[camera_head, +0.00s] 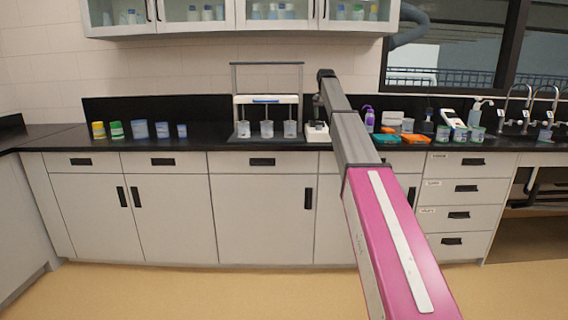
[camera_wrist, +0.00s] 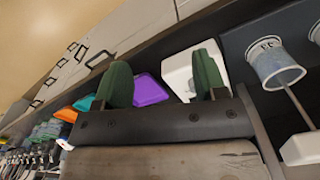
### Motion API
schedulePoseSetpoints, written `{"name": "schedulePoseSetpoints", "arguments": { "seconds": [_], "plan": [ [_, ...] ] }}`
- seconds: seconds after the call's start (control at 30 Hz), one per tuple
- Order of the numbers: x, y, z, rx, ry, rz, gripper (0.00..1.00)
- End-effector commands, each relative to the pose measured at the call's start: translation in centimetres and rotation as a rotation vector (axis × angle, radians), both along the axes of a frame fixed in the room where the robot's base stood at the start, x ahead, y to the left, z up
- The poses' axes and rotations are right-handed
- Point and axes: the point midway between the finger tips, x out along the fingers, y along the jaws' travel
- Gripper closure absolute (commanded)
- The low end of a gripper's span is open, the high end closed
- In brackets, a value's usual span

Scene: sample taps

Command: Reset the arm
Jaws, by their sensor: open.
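My arm reaches forward over the counter, its pink and grey links showing in the head view. My gripper (camera_wrist: 160,64) is open, with its two green finger pads apart and nothing held between them. Beyond the pads in the wrist view are a white device (camera_wrist: 178,72) and a purple item (camera_wrist: 150,91). The white device also shows on the counter in the head view (camera_head: 316,133), just left of my arm. In the head view my gripper's fingertips are too small to tell apart.
A stand (camera_head: 267,99) with several cups (camera_head: 267,129) is left of my arm. A cup (camera_wrist: 276,66) shows right of my gripper in the wrist view. Coloured containers (camera_head: 117,130) stand on the left counter. Trays (camera_head: 386,139), bottles and taps (camera_head: 527,105) are right. Cabinets (camera_head: 205,14) hang above.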

Motion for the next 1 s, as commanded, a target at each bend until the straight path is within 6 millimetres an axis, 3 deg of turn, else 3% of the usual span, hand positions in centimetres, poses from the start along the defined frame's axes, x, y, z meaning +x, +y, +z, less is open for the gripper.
{"name": "schedulePoseSetpoints", "arguments": {
  "seconds": [0.27,0.53,0.67,0.8,1.0],
  "plan": [
    [-2.6,0.0,-5.2,-0.001,0.001,0.022,0.35],
    [-7.1,0.0,-13.5,0.0,0.002,0.063,0.35],
    [-11.2,0.0,-19.5,0.0,0.003,0.094,0.35],
    [-16.6,0.0,-26.4,0.0,0.002,0.135,0.35],
    [-24.8,0.0,-34.7,0.001,0.002,0.192,0.35]
  ]
}}
